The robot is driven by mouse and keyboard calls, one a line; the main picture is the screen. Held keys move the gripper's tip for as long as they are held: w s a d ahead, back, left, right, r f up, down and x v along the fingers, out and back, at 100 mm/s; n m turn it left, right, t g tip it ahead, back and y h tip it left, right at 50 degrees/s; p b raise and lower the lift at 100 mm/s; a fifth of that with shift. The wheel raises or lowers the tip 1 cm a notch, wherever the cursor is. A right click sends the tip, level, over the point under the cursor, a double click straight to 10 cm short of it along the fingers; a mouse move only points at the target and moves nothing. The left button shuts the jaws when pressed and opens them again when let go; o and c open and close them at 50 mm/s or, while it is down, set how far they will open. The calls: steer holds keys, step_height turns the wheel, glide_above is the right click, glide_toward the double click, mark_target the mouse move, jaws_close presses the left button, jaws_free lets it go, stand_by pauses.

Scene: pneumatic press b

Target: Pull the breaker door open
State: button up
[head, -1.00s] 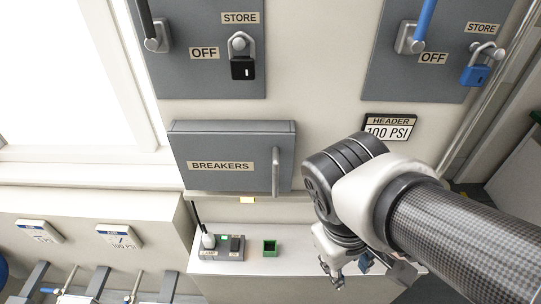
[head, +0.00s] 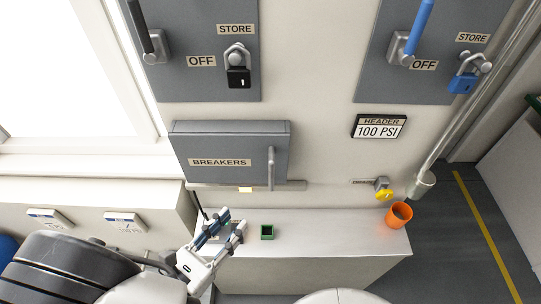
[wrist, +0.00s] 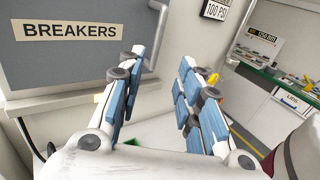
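The breaker door (head: 225,150) is a grey panel labelled BREAKERS on the wall, and it looks closed. Its vertical bar handle (head: 271,168) is on the door's right side. In the wrist view the door (wrist: 60,55) fills the upper left, and part of the handle (wrist: 158,22) shows above and between my fingers. My gripper (head: 222,226) is below the door and left of the handle, in front of the ledge. In the wrist view my gripper (wrist: 160,90) has its blue-padded fingers apart with nothing between them. It does not touch the handle.
A ledge (head: 330,235) below holds a small green box (head: 267,232) and an orange cup (head: 399,214). A yellow knob (head: 385,194) sits on the wall at right. Padlocked grey panels (head: 205,60) are above.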

mark_target(270, 178)
steer(key=x, duration=1.7)
steer(key=shift+w+f, duration=0.15)
steer(key=shift+c, duration=0.2)
jaws_close()
